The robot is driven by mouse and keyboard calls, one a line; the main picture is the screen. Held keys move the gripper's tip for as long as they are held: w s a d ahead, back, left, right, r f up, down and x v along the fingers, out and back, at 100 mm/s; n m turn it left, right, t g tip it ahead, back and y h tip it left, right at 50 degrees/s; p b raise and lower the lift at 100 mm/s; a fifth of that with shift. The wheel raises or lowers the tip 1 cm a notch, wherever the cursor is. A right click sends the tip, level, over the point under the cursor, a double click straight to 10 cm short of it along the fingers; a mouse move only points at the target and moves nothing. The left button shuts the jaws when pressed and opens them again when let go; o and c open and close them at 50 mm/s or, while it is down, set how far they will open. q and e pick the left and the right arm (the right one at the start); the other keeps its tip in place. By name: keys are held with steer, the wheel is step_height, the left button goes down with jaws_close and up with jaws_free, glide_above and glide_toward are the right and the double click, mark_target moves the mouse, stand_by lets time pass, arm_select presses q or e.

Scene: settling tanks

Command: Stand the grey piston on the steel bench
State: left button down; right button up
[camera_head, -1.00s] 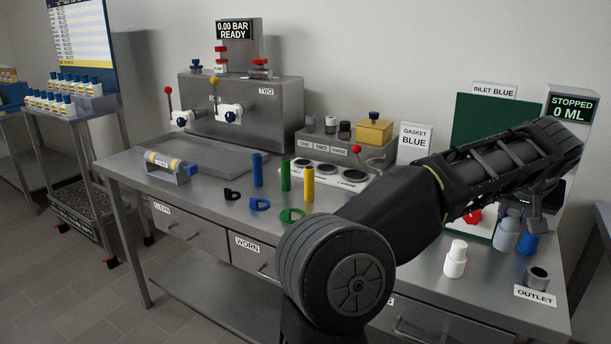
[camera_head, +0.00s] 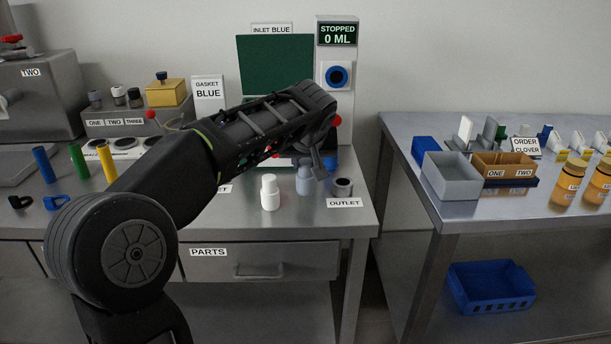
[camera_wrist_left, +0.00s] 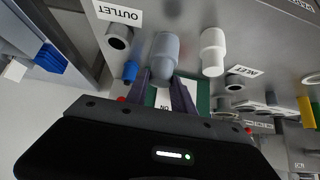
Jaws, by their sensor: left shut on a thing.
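The grey piston (camera_head: 304,180) is a bottle-shaped grey piece at the end of my left arm in the head view. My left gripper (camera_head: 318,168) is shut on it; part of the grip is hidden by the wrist. In the left wrist view the piston (camera_wrist_left: 165,55) sits between the two dark fingers of the gripper (camera_wrist_left: 166,82). It is over a steel bench (camera_head: 300,222), between a white bottle-shaped piece (camera_head: 269,192) and the grey outlet socket (camera_head: 342,187). I cannot tell whether its foot touches the bench. My right gripper is out of view.
A second steel-topped bench (camera_head: 410,205) stands to the right across a gap, with a grey bin (camera_head: 450,180), a brown two-part tray (camera_head: 503,170) and amber jars (camera_head: 568,183). A blue piece (camera_head: 330,163) is behind the outlet socket. The bench front before the piston is clear.

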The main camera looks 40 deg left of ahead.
mark_target(306, 173)
arm_select(q)
steer(key=shift+f, duration=0.1)
steer(key=shift+f+b, duration=0.35)
steer(key=shift+f, duration=1.4)
steer(key=shift+f, duration=0.2)
steer(key=c, duration=1.1)
jaws_free()
steer(key=shift+s+d+r, duration=0.1)
steer(key=shift+r, duration=0.25)
steer(key=v, duration=1.1)
steer(key=shift+s+d+r+p, duration=0.15)
steer(key=shift+s+r+p, duration=0.05)
steer(key=shift+p, duration=0.1)
